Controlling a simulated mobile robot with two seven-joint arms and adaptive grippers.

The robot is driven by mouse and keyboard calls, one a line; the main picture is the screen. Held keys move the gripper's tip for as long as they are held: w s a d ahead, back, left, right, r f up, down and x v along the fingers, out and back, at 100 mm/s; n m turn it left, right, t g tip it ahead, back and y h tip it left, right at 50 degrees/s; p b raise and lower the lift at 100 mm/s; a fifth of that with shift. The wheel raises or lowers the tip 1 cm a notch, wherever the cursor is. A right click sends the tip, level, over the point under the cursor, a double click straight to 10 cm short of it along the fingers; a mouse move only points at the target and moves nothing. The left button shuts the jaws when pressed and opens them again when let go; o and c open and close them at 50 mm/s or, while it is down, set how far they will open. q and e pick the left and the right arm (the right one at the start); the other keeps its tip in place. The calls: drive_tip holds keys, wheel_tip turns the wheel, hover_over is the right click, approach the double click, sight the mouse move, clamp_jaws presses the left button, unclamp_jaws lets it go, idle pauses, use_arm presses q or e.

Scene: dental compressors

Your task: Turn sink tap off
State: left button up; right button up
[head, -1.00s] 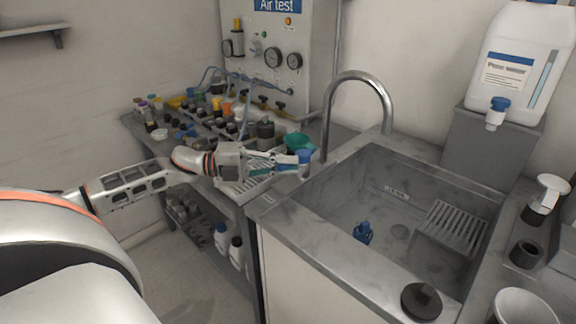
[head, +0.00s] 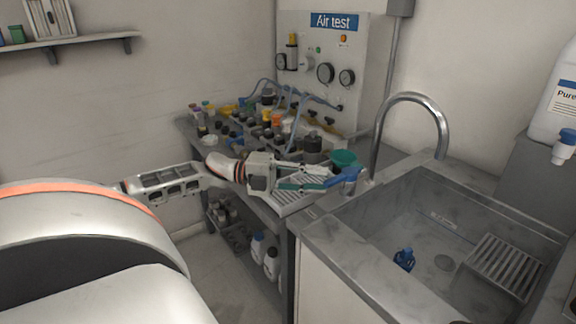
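The sink tap (head: 411,97) is a tall curved metal spout at the back left corner of the sink (head: 330,238). No water stream shows under the spout. My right gripper is out of view.
A bench with bottles and small parts stands behind my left arm, below the Air test panel (head: 322,60). A green funnel (head: 344,158) is close behind the gripper. The sink holds a blue object (head: 404,259) and a slatted rack (head: 503,266). A water container (head: 556,105) stands at right.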

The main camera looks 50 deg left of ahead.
use_arm(q)
drive_tip(key=v, duration=0.7)
drive_tip(key=shift+s+a, duration=0.25)
drive_tip(key=shift+a, duration=0.05)
idle(0.3)
